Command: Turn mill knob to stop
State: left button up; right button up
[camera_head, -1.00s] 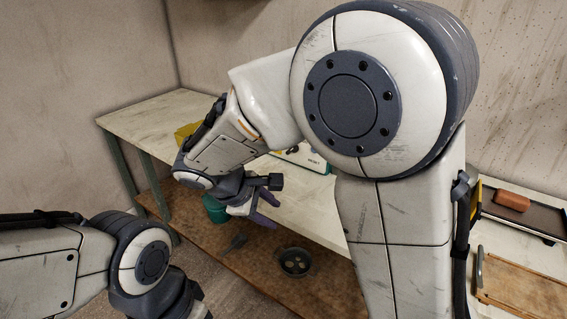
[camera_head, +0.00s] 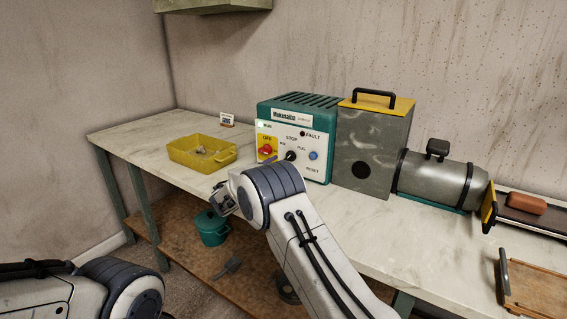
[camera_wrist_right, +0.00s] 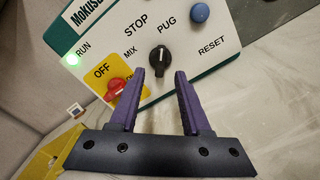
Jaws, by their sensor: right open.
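The mill's control box (camera_head: 318,112) is teal with a white front panel and stands on the bench. Its black mill knob (camera_head: 290,156) sits below the STOP label, with MIX and PUG labels around it. In the right wrist view the knob (camera_wrist_right: 159,58) is just beyond the fingertips, roughly centred between them; its exact pointer setting is hard to tell. My right gripper (camera_wrist_right: 160,74) has purple fingers, open and empty, apart from the knob. In the head view my right arm hides most of that gripper. My left gripper is out of view; only its arm shows at lower left.
A red switch (camera_wrist_right: 117,88) on a yellow OFF plate and a blue RESET button (camera_wrist_right: 200,12) flank the knob. The green RUN light (camera_wrist_right: 73,60) glows. A yellow tray (camera_head: 188,152) stands left of the box; a grey yellow-lidded box (camera_head: 368,150) stands right.

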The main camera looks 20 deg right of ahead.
jog(key=shift+x, duration=2.15)
grip_shut()
jog(key=n+p, duration=0.1)
jog(key=n, duration=0.2)
jog(key=shift+n+p, duration=0.3)
jog(key=shift+n, duration=0.1)
jog(key=shift+n+p, duration=0.75)
jog(key=shift+n, duration=1.15)
